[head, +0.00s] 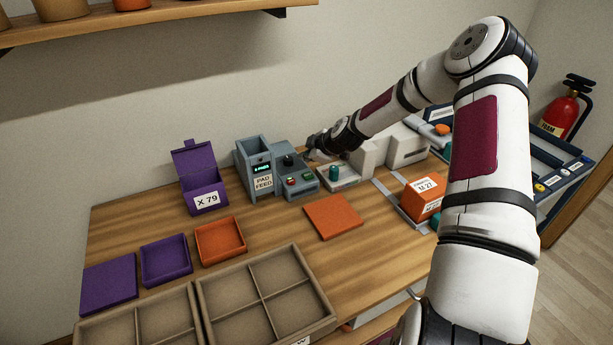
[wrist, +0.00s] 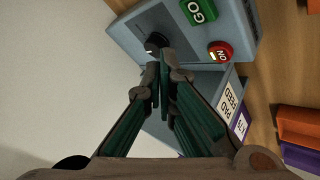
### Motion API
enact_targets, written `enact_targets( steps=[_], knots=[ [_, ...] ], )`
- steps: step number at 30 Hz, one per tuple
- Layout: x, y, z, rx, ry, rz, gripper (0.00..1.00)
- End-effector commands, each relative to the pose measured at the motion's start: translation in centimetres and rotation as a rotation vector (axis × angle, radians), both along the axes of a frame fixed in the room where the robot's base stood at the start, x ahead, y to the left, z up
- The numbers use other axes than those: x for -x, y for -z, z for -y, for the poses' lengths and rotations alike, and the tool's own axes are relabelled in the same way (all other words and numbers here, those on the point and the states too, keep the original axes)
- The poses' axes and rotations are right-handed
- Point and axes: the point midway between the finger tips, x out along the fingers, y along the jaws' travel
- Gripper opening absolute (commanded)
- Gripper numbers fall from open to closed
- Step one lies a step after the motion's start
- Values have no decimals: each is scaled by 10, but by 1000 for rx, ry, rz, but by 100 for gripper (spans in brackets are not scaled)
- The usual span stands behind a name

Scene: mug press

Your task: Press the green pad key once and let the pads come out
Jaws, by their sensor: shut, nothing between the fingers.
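The grey pad feed machine (head: 254,172) stands near the back of the table, with a small lit display and a label. Its control box (head: 291,163) carries a black knob, a red key (head: 292,182) and a green key (head: 306,178). In the wrist view the green key (wrist: 198,12) reads GO, at the top edge. The red key (wrist: 220,52) and the black knob (wrist: 155,42) lie nearer the fingers. My gripper (wrist: 160,68) is shut and empty, its tips by the knob; I cannot tell whether they touch it. No loose pads show at the feed.
A purple open-lidded box (head: 204,190) stands left of the feed. An orange mat (head: 333,217), an orange tray (head: 220,241), a purple tray (head: 166,260) and a divided brown tray (head: 328,322) lie in front. A small device with a teal knob (head: 333,171) stands right of the control box.

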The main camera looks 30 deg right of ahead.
Motion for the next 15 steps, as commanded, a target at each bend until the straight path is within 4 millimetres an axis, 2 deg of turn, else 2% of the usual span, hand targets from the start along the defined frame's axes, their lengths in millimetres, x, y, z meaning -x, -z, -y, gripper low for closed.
enact_targets(
  steps=[1,6,15],
  knots=[
    [-1,10,-1,-4,1,-2,0],
    [-1,28,0,-1,0,-1,0],
    [0,42,0,-1,1,0,0]
  ],
)
